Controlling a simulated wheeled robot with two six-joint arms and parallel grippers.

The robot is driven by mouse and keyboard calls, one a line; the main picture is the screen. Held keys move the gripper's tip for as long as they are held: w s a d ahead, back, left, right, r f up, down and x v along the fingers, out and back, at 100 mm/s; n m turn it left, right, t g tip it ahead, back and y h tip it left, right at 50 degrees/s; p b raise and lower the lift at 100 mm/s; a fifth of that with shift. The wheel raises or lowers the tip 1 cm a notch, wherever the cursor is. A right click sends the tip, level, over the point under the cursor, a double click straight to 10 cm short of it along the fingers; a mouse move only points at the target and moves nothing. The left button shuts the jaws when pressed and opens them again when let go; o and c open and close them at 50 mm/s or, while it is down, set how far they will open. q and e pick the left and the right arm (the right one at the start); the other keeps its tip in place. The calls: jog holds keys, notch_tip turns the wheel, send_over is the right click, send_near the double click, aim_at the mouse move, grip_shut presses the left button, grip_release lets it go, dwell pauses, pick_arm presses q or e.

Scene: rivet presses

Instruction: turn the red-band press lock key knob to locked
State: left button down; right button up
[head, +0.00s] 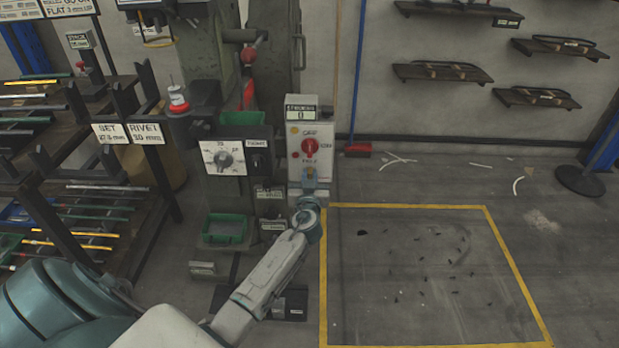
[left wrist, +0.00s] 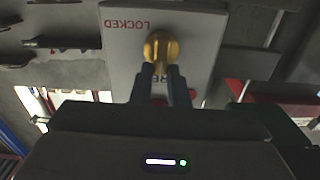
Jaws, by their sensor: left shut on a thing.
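The brass lock key knob (left wrist: 161,47) is on a light grey panel (left wrist: 119,62) in the left wrist view. The word LOCKED shows upside down to the upper left of the knob. A second red word below it is partly hidden by the fingers. My left gripper (left wrist: 161,72) is shut on the knob. In the head view the knob (head: 309,173) shows small at the bottom of the press's control box (head: 298,167), below a red rotary switch (head: 310,147). My left gripper (head: 310,190) reaches it from below. My right gripper is out of view.
Left of the box stands the press, with a dial panel (head: 223,158) and a green bin (head: 225,229). Racks of rods (head: 90,210) stand at the left. Wall shelves (head: 443,73) hang behind.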

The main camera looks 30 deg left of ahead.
pick_arm(q)
jog(key=shift+f, duration=0.1)
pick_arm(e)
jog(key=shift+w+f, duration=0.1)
pick_arm(q)
jog(key=shift+d+m+b, duration=0.15)
jog(key=shift+m+b, duration=0.25)
jog(key=shift+m, duration=0.4)
jog(key=shift+w+d+f+m+b, duration=0.15)
jog(key=shift+d+f+m, duration=0.15)
jog(key=shift+m, duration=2.35)
jog(key=shift+w+d+f+m+b, duration=0.15)
jog(key=shift+f+m, duration=0.2)
jog(key=shift+m, duration=2.35)
jog(key=shift+w+d+f+m+b, duration=0.15)
jog(key=shift+d+f+m, duration=0.15)
jog(key=shift+m, duration=2.35)
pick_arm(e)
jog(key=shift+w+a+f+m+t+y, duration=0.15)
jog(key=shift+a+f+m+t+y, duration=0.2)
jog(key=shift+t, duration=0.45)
